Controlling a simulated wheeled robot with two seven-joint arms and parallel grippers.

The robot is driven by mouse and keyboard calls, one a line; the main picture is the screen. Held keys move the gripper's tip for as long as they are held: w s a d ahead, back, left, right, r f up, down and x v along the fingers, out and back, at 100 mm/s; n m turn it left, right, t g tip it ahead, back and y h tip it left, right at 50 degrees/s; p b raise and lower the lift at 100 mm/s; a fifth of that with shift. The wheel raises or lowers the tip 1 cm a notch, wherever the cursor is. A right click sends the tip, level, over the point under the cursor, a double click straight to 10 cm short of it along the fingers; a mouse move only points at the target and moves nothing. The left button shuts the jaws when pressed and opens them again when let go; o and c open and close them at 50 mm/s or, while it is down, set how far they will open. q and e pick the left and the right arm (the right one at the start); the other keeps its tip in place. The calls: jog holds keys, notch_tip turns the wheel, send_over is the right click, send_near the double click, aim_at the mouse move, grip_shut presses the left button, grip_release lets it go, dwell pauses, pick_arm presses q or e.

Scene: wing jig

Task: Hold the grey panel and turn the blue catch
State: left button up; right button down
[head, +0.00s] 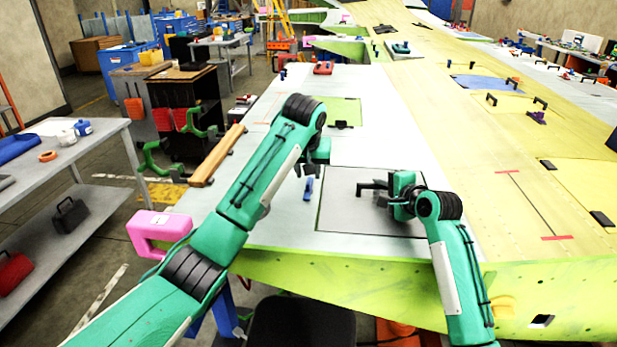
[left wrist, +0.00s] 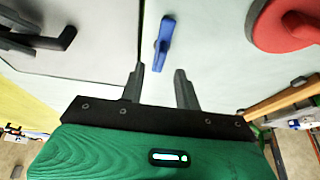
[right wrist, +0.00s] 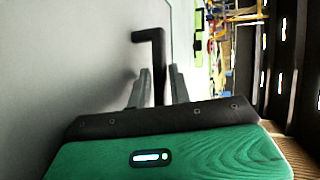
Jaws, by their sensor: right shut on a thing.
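The grey panel (head: 350,215) lies in the pale wing surface, with a thin dark seam around it. My right gripper (head: 384,190) is shut on the panel's black handle (head: 368,186); in the right wrist view the handle (right wrist: 158,60) stands between its fingers. The blue catch (head: 308,189) sits just outside the panel's left edge, roughly parallel to it. In the left wrist view the catch (left wrist: 165,42) lies beyond the fingertips, beside the seam. My left gripper (left wrist: 160,75) is open and empty, above the surface and apart from the catch.
A red round object (left wrist: 285,22) is close by on the right of the left wrist view. A wooden bar (head: 217,155) runs along the wing's left edge, with a pink block (head: 158,228) near it. The pale surface behind the panel is mostly clear.

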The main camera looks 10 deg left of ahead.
pick_arm(q)
jog(key=v, duration=0.8)
jog(key=shift+r, duration=0.25)
pick_arm(e)
jog(key=shift+f, duration=0.1)
pick_arm(q)
jog(key=shift+s, duration=0.1)
pick_arm(e)
jog(key=c, duration=1.2)
grip_release()
jog(key=shift+s, duration=0.15)
